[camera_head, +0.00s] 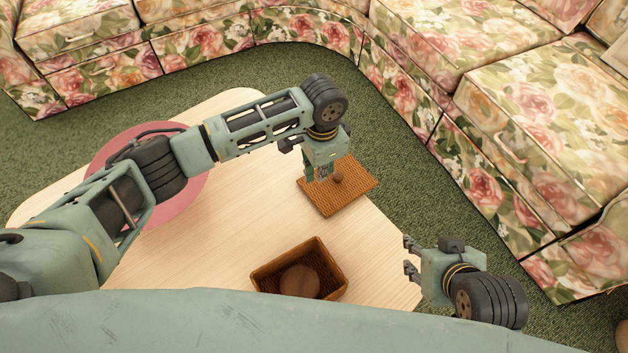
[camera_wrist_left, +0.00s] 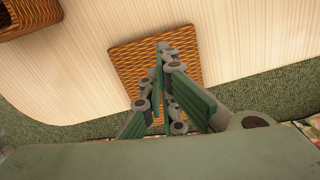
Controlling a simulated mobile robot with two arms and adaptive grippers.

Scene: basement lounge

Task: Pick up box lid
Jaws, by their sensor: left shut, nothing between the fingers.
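The box lid (camera_head: 346,198) is a square brown wicker panel with a small round knob (camera_head: 338,177). It lies flat near the right edge of the table. My left gripper (camera_head: 318,178) points down over the lid's left part, beside the knob. Its fingers are shut and empty; I cannot tell whether they touch the lid. In the left wrist view the gripper (camera_wrist_left: 166,52) covers the middle of the lid (camera_wrist_left: 188,68), and the knob is hidden. The open wicker box (camera_head: 328,262) stands nearer me. My right gripper (camera_head: 407,257) is open and empty at the table's right edge.
A round brown object (camera_head: 299,281) sits inside the box. A pink round mat (camera_head: 182,206) lies on the pale wooden table (camera_head: 235,235), partly under my left arm. A floral sofa (camera_head: 480,120) curves around the back and right, with green carpet (camera_head: 400,165) between.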

